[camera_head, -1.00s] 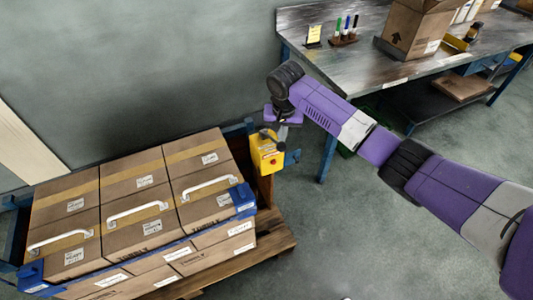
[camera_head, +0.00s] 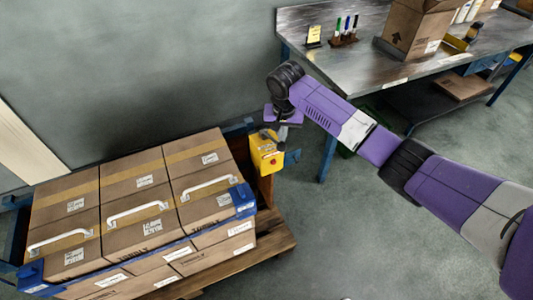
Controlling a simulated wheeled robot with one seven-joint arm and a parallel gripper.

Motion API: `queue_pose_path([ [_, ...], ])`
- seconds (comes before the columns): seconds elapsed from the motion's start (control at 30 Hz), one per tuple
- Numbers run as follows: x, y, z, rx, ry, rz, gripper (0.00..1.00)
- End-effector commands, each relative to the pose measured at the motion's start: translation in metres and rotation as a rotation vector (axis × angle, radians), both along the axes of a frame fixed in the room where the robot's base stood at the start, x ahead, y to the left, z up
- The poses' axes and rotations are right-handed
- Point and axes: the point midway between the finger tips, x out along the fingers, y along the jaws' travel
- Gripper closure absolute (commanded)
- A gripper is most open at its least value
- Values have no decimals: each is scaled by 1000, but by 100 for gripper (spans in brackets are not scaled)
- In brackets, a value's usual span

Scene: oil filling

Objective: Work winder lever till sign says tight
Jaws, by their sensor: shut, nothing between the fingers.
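A blue strap (camera_head: 243,198) runs around the boxes. I cannot make out any sign reading on the winder.
Brown cartons (camera_head: 133,190) with white handles stand on a wooden pallet (camera_head: 262,245). The floor at right is clear.

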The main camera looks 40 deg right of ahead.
Motion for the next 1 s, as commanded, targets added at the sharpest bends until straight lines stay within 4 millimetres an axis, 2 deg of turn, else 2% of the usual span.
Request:
queue_pose_path([
  [0.17,0,0,-2,1,1,0,100],
  [1.0,-14,5,-77,2,1,-1,100],
])
